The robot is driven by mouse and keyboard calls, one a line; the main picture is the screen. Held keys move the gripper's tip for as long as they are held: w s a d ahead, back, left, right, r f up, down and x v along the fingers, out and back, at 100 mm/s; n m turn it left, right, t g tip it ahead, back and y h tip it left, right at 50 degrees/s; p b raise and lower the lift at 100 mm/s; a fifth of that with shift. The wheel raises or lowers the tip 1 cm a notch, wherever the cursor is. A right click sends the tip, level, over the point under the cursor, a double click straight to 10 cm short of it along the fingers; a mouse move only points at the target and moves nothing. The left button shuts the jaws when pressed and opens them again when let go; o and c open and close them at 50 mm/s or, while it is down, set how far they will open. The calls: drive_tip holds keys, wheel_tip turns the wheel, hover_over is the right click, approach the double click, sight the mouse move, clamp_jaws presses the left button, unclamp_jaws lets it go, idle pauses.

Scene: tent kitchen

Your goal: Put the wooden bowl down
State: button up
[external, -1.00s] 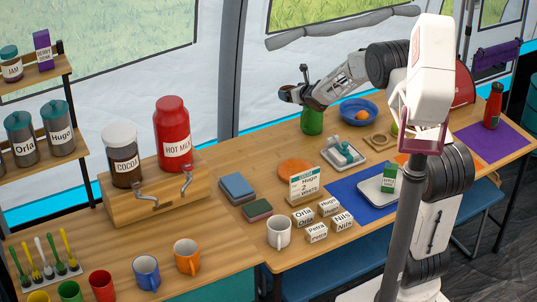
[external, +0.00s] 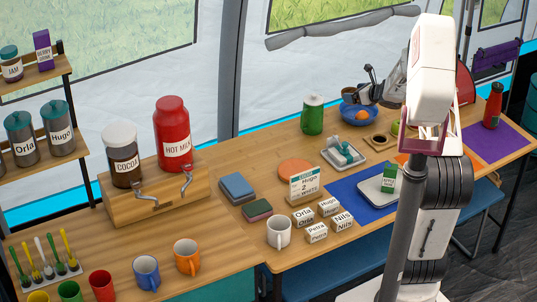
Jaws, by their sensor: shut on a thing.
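My gripper (external: 359,94) is at the back right of the table, above the blue bowl (external: 345,112). It is shut on a small brown round thing, which looks like the wooden bowl (external: 348,92). The wooden bowl shows at the left of the fingers, over or just behind the blue bowl's far rim. It is small in this view, and I cannot tell whether it touches anything below. My own arm hides part of the area to the right.
An orange fruit (external: 361,115) lies in the blue bowl. A green lidded jar (external: 313,115) stands to the left. A grey tray (external: 343,153) and a wooden holder (external: 380,141) are in front. Bare table (external: 270,143) lies left of the jar.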

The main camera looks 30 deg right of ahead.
drive_tip(key=s+d+f, duration=0.1)
drive_tip(key=s+f, duration=0.5)
drive_tip(key=s, duration=0.4)
drive_tip(key=s+d+f+n+y, duration=0.1)
drive_tip(key=s+d+f, duration=0.1)
drive_tip(key=s+f, duration=0.4)
drive_tip(key=s, duration=0.4)
drive_tip(key=shift+s+d, duration=0.15)
drive_tip(key=shift+s, duration=0.2)
drive_tip(key=shift+w+f, duration=0.1)
drive_tip(key=w+d, duration=0.2)
drive_tip(key=w, duration=0.2)
drive_tip(key=w+d+f, duration=0.1)
drive_tip(key=w+d, duration=0.2)
drive_tip(key=w, duration=0.2)
drive_tip(key=w+d, duration=0.3)
drive_tip(key=w, duration=0.1)
drive_tip(key=shift+w+f, duration=0.25)
drive_tip(key=shift+w, duration=0.1)
drive_tip(key=shift+f, duration=0.1)
drive_tip(key=shift+f, duration=1.65)
drive_tip(key=shift+f, duration=0.3)
drive_tip(key=o, duration=0.7)
drive_tip(key=shift+c, duration=0.2)
